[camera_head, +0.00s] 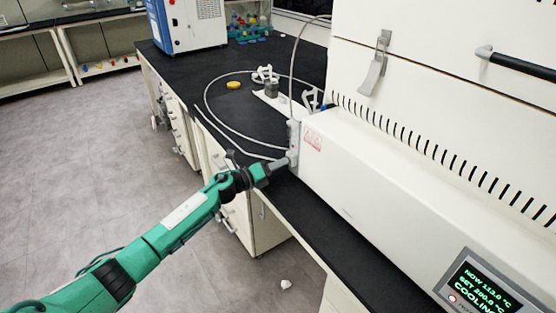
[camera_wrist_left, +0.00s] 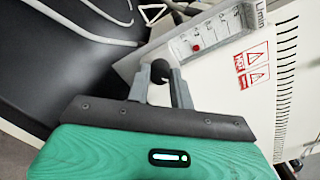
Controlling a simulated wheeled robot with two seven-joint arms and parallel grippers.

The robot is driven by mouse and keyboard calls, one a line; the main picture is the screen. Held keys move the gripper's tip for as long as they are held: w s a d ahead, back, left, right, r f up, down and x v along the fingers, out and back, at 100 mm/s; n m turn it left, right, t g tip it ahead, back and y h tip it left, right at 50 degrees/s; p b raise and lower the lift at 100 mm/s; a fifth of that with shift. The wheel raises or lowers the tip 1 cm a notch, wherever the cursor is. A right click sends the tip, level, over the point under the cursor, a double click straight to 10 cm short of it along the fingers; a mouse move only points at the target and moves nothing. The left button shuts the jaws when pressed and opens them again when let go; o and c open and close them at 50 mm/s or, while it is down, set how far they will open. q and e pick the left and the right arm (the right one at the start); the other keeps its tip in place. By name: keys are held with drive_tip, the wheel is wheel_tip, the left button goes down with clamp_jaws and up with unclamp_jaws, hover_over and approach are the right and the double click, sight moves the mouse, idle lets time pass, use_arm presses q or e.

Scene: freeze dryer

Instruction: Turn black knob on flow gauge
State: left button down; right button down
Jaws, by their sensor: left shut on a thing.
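The flow gauge (camera_wrist_left: 212,32) is a clear panel with a printed scale and a small red float, on the side of the white machine. In the head view the gauge (camera_head: 294,137) stands upright at the machine's near left corner. The black knob (camera_wrist_left: 160,70) sits at the gauge's lower end, between my left fingertips. My left gripper (camera_wrist_left: 165,84) is shut on the knob, one grey finger on each side. In the head view my left gripper (camera_head: 277,165) reaches the gauge's base from the left, and the knob is hidden there. My right gripper is not in view.
The white machine (camera_head: 375,165) with a lit display (camera_head: 485,288) fills the right side. White tubing (camera_head: 212,112) loops over the black bench (camera_head: 190,68). A yellow disc (camera_head: 233,85) lies on the bench. The floor at left is mostly clear.

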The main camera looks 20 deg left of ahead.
use_arm(q)
drive_tip(key=n+p, duration=0.1)
drive_tip(key=n, duration=0.2)
drive_tip(key=shift+r+p, duration=0.15)
drive_tip(key=shift+p, duration=0.25)
drive_tip(key=n+p, duration=0.2)
drive_tip(key=n, duration=0.1)
drive_tip(key=shift+n+p, duration=1)
drive_tip(key=shift+n, duration=1.1)
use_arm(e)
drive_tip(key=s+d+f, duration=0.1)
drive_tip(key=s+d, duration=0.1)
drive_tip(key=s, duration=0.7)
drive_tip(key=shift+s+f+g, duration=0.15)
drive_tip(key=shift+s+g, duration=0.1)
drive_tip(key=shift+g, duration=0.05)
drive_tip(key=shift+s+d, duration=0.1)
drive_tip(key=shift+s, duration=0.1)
use_arm(q)
drive_tip(key=shift+f, duration=0.2)
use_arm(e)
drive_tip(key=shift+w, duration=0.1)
use_arm(q)
drive_tip(key=c, duration=1.2)
unclamp_jaws()
drive_tip(key=shift+c, duration=0.2)
drive_tip(key=shift+a, duration=0.1)
